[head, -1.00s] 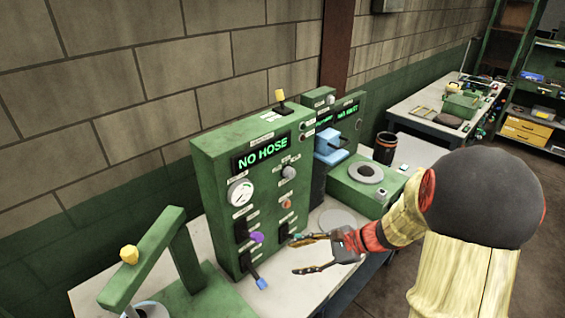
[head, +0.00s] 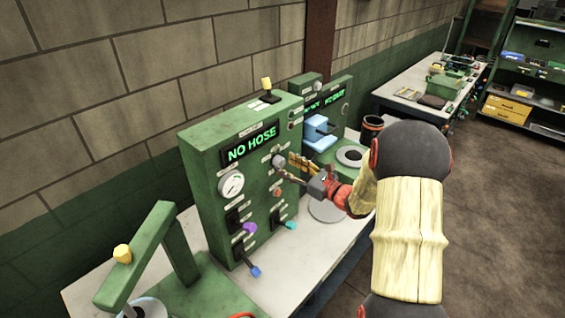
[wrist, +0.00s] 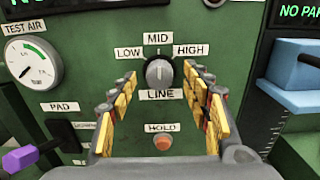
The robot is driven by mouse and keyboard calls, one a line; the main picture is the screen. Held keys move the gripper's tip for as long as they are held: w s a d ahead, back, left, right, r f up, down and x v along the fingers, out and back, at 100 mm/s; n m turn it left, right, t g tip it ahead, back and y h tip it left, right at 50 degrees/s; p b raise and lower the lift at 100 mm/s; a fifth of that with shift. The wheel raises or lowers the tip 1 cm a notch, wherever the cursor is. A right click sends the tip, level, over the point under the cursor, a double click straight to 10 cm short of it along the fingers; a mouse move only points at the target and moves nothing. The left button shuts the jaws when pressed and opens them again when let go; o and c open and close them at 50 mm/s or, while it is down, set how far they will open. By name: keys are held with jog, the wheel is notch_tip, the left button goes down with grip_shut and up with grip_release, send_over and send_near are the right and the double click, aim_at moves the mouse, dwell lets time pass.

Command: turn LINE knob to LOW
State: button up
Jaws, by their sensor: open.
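The LINE knob (wrist: 159,72) is a round grey knob on the green panel (wrist: 100,110), seen in the wrist view. Labels LOW (wrist: 128,54), MID (wrist: 158,38) and HIGH (wrist: 190,51) stand around it, and its light pointer mark points up toward MID. My gripper (wrist: 160,78) is open, with its yellow-padded fingers on either side of the knob in the picture; I cannot tell whether they touch it. In the head view my gripper (head: 286,168) is at the panel front, close to the knob (head: 278,160).
An orange HOLD button (wrist: 163,142) sits below the knob. A TEST AIR gauge (wrist: 35,62) and a purple-tipped PAD lever (wrist: 20,160) are at left. A blue clamp-like part (wrist: 300,72) stands at right. The display (head: 252,145) reads NO HOSE.

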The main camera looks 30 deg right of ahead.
jog(key=shift+x, duration=1.35)
jog(key=shift+c, duration=1)
jog(key=c, duration=0.9)
jog(key=shift+c, duration=0.2)
